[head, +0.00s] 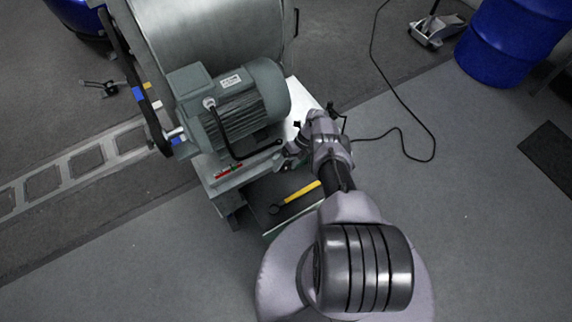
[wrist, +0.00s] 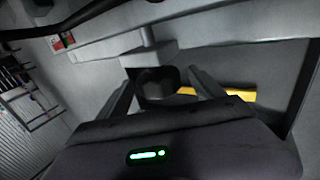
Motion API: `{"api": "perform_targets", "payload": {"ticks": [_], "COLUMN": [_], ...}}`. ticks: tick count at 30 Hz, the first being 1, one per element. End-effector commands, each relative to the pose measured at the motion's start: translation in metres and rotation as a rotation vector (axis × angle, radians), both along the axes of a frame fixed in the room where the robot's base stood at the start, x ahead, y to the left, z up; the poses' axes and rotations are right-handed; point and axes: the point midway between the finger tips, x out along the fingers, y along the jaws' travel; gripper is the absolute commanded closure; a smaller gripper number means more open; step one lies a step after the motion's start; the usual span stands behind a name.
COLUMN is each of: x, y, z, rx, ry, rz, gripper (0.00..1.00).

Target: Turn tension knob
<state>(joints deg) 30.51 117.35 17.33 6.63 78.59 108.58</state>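A black knob (wrist: 158,84) shows in the wrist view, in front of a small grey block (wrist: 148,58) on the machine frame. My gripper (wrist: 162,92) is open, with one finger on each side of the knob. Gaps show between the fingers and the knob, and I see no clear contact. In the head view my gripper (head: 290,157) is at the front right of the machine frame, beside the grey motor (head: 240,105). The knob cannot be made out there, as my gripper and wrist cover that spot.
A yellow-handled tool (head: 300,194) lies on the dark lower shelf; its yellow part (wrist: 230,93) shows behind the knob. A black curved cable or handle (head: 225,140) hangs close to my gripper. A large steel drum (head: 215,30) stands behind. The floor at right is mostly clear, with a cable (head: 405,115).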

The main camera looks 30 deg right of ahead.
Motion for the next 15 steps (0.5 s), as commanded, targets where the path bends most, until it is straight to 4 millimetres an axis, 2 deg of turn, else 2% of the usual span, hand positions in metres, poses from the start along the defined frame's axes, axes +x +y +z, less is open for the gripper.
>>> {"api": "perform_targets", "payload": {"ticks": [5,8,11,15], "x": [0.0,0.001,0.001,0.002], "y": [0.0,-0.004,-0.015,-0.039], "z": [0.0,0.008,0.028,0.068], "rx": [0.001,0.0,0.0,-0.001], "ry": [0.0,0.0,-0.002,-0.001], "rz": [0.0,-0.001,-0.001,-0.002], "gripper": [0.23,0.23,0.23,0.23]}}
